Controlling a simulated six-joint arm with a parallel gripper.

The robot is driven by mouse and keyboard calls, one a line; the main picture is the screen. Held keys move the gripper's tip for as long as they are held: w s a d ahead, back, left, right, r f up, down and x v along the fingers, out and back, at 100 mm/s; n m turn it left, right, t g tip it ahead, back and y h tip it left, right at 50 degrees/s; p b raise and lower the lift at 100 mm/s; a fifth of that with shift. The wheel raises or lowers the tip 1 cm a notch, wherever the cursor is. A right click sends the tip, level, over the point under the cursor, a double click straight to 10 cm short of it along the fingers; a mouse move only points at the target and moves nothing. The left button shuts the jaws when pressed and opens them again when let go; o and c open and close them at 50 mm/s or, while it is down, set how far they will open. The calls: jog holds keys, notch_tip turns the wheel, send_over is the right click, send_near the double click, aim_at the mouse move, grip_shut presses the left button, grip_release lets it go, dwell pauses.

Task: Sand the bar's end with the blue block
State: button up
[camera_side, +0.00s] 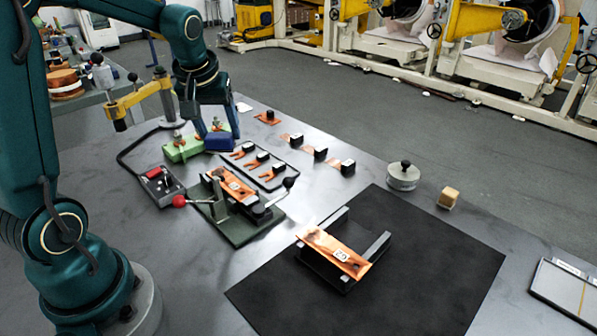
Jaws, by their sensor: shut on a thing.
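The blue block (219,142) is at the back left of the table, right beside a green block (183,149). My gripper (214,128) points down over the blue block and is shut on it; its fingertips are small and partly dark here. I cannot tell whether the block touches the table. One copper bar (318,240) with a white number label lies across a dark stand on the black mat (430,275). Another labelled copper bar (222,175) sits in a green clamp fixture (228,222) in front of my gripper.
A dark tray (285,184) holds copper pieces with black knobs. More such pieces (344,168) lie behind it. A control box with a red knob (179,201) stands left of the fixture. A round weight (403,178) and a wooden block (448,197) stand behind the mat.

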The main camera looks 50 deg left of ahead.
jog(key=shift+f, duration=3.65)
jog(key=shift+a+f, duration=0.2)
jog(key=shift+f, duration=0.1)
jog(key=shift+c, duration=0.6)
jog(key=shift+a+f, duration=0.15)
jog(key=shift+a, duration=2.6)
jog(key=shift+d, duration=2.85)
jog(key=shift+d+r, duration=0.1)
jog(key=shift+r, duration=4.15)
